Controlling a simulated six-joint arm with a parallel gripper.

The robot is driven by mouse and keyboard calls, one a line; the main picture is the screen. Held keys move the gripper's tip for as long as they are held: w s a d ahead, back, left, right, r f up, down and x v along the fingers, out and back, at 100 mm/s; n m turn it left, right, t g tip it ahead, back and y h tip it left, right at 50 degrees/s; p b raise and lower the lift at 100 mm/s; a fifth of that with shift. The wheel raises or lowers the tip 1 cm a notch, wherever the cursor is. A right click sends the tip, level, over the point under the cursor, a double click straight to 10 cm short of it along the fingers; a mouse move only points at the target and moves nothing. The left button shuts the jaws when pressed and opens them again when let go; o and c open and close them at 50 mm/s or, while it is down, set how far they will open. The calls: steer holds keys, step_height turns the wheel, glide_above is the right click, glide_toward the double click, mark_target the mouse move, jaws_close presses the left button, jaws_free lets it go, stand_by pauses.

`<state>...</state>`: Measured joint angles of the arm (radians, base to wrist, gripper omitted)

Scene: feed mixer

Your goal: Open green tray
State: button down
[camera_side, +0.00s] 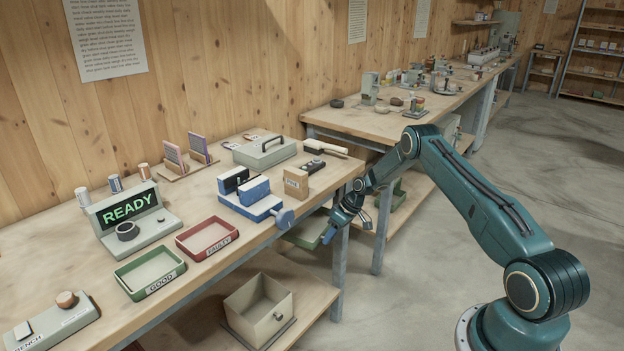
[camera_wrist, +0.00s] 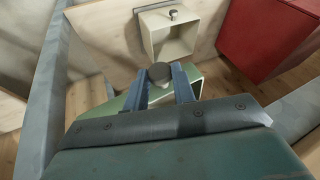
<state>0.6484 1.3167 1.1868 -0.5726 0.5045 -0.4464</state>
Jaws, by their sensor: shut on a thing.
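A green tray (camera_side: 303,238) sits below the bench top near its right end, partly hidden by the bench and my arm. It also shows in the wrist view (camera_wrist: 113,107), with a dark round knob (camera_wrist: 160,72) on it. My gripper (camera_side: 329,236) is at the tray's right end. In the wrist view its two blue-grey fingers (camera_wrist: 161,76) are shut on the knob, one on each side. Much of the tray is hidden behind my fingers and wrist, and I cannot tell how far it stands out.
A cream open box (camera_side: 258,308) stands on the lower shelf; it shows ahead in the wrist view (camera_wrist: 168,38). A red box (camera_wrist: 265,38) is to its right. Metal bench legs (camera_side: 339,258) stand close by. A green GOOD tray (camera_side: 150,273) and red FAULTY tray (camera_side: 207,239) lie on the bench.

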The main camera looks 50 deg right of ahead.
steer(key=s+d+n+g+y, duration=0.1)
steer(key=s+d+n+g, duration=0.2)
steer(key=s+d+n, duration=0.3)
steer(key=shift+s+d+n, duration=0.35)
steer(key=shift+n, duration=0.25)
steer(key=shift+y, duration=0.3)
steer(key=c, duration=1.1)
jaws_free()
steer(key=shift+c, duration=0.2)
steer(key=shift+d+r, duration=0.15)
steer(key=shift+r, duration=0.05)
step_height(320, 180, up, 9)
steer(key=d, duration=0.1)
steer(key=shift+d+r, duration=0.15)
steer(key=shift+s, duration=0.1)
steer(key=shift+c, duration=0.5)
